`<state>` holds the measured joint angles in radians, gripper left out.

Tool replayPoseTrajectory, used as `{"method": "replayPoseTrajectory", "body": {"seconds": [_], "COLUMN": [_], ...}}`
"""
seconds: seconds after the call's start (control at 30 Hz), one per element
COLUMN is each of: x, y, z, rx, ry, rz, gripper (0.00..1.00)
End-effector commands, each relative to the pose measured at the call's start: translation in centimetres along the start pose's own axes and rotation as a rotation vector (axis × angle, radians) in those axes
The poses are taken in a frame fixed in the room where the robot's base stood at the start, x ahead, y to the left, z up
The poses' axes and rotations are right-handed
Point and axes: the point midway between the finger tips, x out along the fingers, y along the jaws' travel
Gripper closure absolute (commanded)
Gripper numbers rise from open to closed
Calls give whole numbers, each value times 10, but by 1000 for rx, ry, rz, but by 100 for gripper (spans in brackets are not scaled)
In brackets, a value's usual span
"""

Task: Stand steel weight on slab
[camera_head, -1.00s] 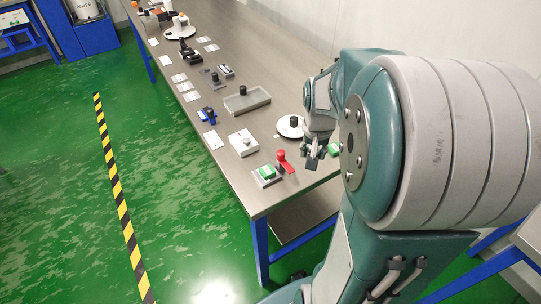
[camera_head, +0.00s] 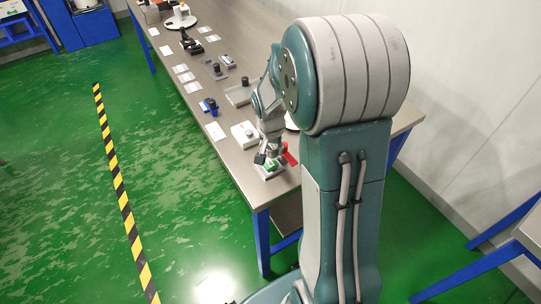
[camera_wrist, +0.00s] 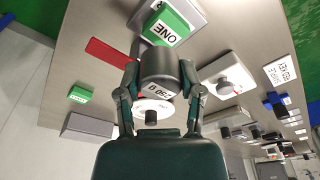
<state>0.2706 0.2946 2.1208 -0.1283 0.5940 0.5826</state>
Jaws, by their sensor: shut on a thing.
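My gripper (camera_wrist: 160,75) is shut on a dark grey cylinder, the steel weight (camera_wrist: 158,68), which carries a white label with upside-down print. Both fingers press its sides. A pale grey slab (camera_wrist: 197,10) with a green block marked ONE (camera_wrist: 171,26) lies just beyond the weight in the wrist view. In the head view my gripper (camera_head: 271,149) hangs over or close behind the slab (camera_head: 277,175) and its green block (camera_head: 267,166) at the near end of the bench. I cannot tell whether the weight touches the slab.
A flat red piece (camera_wrist: 110,54) lies beside the slab. A white box with a dark knob (camera_wrist: 226,76), a white round plate (camera_wrist: 139,106) and a small green block (camera_wrist: 80,95) are nearby. A blue item (camera_head: 209,105) stands farther along the bench (camera_head: 232,65). My arm hides the bench's right side.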

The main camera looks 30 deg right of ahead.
Motion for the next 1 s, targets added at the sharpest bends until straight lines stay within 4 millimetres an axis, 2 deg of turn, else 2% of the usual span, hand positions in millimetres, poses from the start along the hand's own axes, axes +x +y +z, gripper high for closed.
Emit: {"method": "replayPoseTrajectory", "body": {"seconds": [0.17,0.33,0.67,0.7,1.0], "x": [14,38,41,41,41], "y": [-7,-5,-6,-6,-6], "z": [-1,2,3,3,3], "rx": [0,2,0,0,1], "ry": [-3,-4,0,-1,-1], "rz": [-1,-1,-2,-2,-2], "gripper": [100,100,100,38,37]}}
